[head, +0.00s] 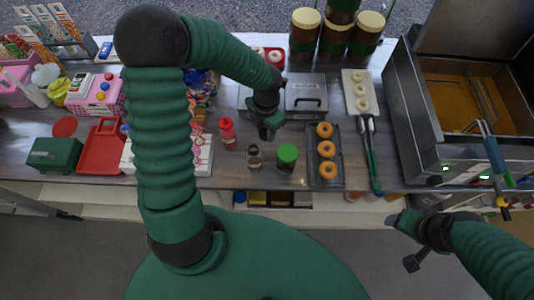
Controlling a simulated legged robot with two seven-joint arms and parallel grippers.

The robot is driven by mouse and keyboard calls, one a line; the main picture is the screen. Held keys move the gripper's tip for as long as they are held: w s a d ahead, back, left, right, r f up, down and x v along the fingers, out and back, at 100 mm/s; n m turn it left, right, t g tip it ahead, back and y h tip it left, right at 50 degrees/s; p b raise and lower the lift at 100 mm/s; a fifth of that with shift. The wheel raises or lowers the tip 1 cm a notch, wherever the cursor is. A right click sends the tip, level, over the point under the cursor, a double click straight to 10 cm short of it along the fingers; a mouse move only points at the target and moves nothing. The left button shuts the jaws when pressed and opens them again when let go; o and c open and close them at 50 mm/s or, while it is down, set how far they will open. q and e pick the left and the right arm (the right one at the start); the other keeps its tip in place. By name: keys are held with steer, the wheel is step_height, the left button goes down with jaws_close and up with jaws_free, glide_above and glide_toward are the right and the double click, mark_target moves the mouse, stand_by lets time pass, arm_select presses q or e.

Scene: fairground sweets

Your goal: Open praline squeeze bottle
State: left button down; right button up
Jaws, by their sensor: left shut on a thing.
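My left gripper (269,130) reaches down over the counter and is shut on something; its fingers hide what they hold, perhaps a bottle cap. Just below it in the picture stands a small brownish bottle (254,158), perhaps the praline squeeze bottle; I cannot read a label. A red squeeze bottle (228,134) stands upright to the left of the gripper. A green-topped jar (288,156) stands to the lower right. My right gripper (409,242) is open and empty, off the counter's front edge at the right.
A dark tray of donuts (326,161) and green-handled tongs (372,156) lie to the right. A metal box (306,96) stands behind the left gripper. A fryer (466,105) fills the right side. A red tray (101,148) lies at left.

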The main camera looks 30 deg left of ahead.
mark_target(266, 148)
arm_select(q)
step_height(266, 148, down, 9)
steer(key=shift+f+b, duration=0.1)
steer(key=shift+b, duration=0.75)
steer(key=c, duration=0.9)
jaws_free()
steer(key=shift+w, duration=0.1)
